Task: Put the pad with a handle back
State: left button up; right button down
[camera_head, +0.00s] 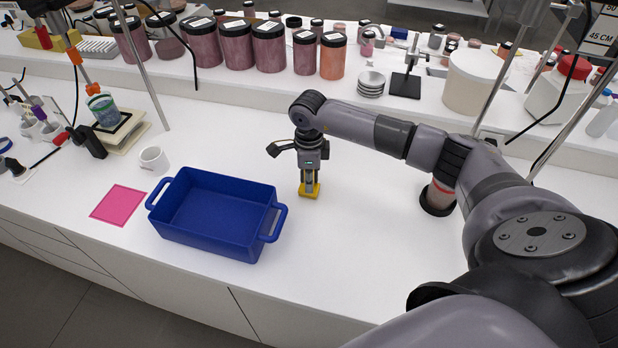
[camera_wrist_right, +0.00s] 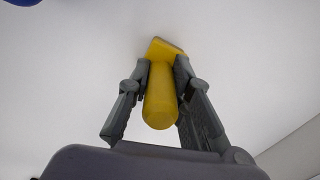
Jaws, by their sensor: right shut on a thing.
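The yellow pad with a handle (camera_head: 309,191) is at the lower end of my right gripper (camera_head: 309,180), over the bare white counter to the right of the blue bin. My right gripper is shut on its handle. In the right wrist view the yellow handle (camera_wrist_right: 160,100) sits between the two fingers of the gripper (camera_wrist_right: 161,85), with the flat pad part (camera_wrist_right: 163,47) beyond the fingertips against the white surface. I cannot tell whether the pad touches the counter. My left gripper is not in view.
A blue bin with two handles (camera_head: 262,208) stands left of the gripper. A pink square (camera_head: 119,205) and a white mug (camera_head: 153,159) lie to its left. Several dark-lidded jars (camera_head: 236,47) line the raised shelf behind. The counter around the pad is clear.

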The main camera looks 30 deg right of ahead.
jog(key=shift+f, duration=0.15)
jog(key=c, duration=1.4)
grip_release()
jog(key=shift+c, duration=0.2)
jog(key=shift+r, duration=0.3)
notch_tip(320, 180, up, 10)
jog(key=b, duration=0.4)
jog(key=shift+r, duration=0.9)
